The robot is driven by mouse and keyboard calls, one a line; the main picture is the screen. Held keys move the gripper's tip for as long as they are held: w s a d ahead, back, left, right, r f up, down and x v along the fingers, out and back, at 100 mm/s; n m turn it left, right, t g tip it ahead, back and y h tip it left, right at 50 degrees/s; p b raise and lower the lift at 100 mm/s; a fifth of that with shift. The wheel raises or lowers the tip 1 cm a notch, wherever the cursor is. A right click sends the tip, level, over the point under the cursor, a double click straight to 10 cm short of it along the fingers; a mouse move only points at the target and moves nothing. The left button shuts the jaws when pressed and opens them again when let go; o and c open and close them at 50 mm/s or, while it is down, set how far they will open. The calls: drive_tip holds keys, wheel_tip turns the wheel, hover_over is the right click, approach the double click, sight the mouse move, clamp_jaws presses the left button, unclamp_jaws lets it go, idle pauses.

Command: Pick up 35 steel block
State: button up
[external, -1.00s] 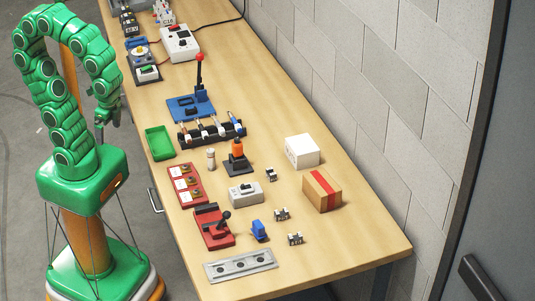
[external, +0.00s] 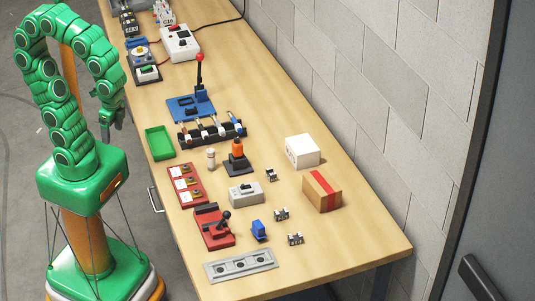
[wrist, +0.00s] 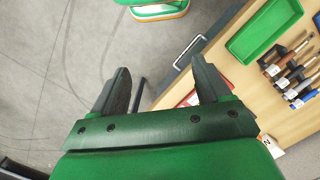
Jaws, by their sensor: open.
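Small dark-and-silver blocks stand on the right half of the table in the external view: one (external: 271,174) beside the grey switch box, one (external: 281,214) below the striped carton, and one (external: 295,239) nearest the front. They are too small for me to read a 35 on any of them. My gripper (external: 112,124) hangs at the table's left edge, well away from these blocks. In the wrist view my gripper (wrist: 161,78) is open and empty, with floor between its fingers. None of the small blocks can be made out in the wrist view.
A green tray (external: 160,142) lies near the left table edge, beside a black rack (external: 211,133) of handled tools. A grey switch box (external: 245,193), red joystick unit (external: 214,229), blue block (external: 259,231), white box (external: 302,151) and striped carton (external: 322,191) surround the small blocks.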

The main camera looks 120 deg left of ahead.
drive_tip(key=w+a+n, duration=0.2)
drive_tip(key=w+a, duration=0.2)
drive_tip(key=w, duration=0.9)
drive_tip(key=n+t+y, duration=0.1)
drive_tip(key=n+t, duration=0.2)
drive_tip(key=n, duration=0.4)
approach(271, 170)
drive_tip(key=d, duration=0.1)
drive_tip(key=shift+w+a+f, duration=0.4)
drive_tip(key=shift+w+f, duration=0.1)
drive_tip(key=shift+f, duration=0.5)
drive_tip(key=shift+w+f, duration=0.1)
drive_tip(key=shift+f, duration=3.1)
drive_tip(key=shift+w+f, duration=0.1)
drive_tip(key=shift+f, duration=0.4)
drive_tip(key=c, duration=1.2)
drive_tip(key=shift+r, duration=0.1)
drive_tip(key=shift+c, duration=0.3)
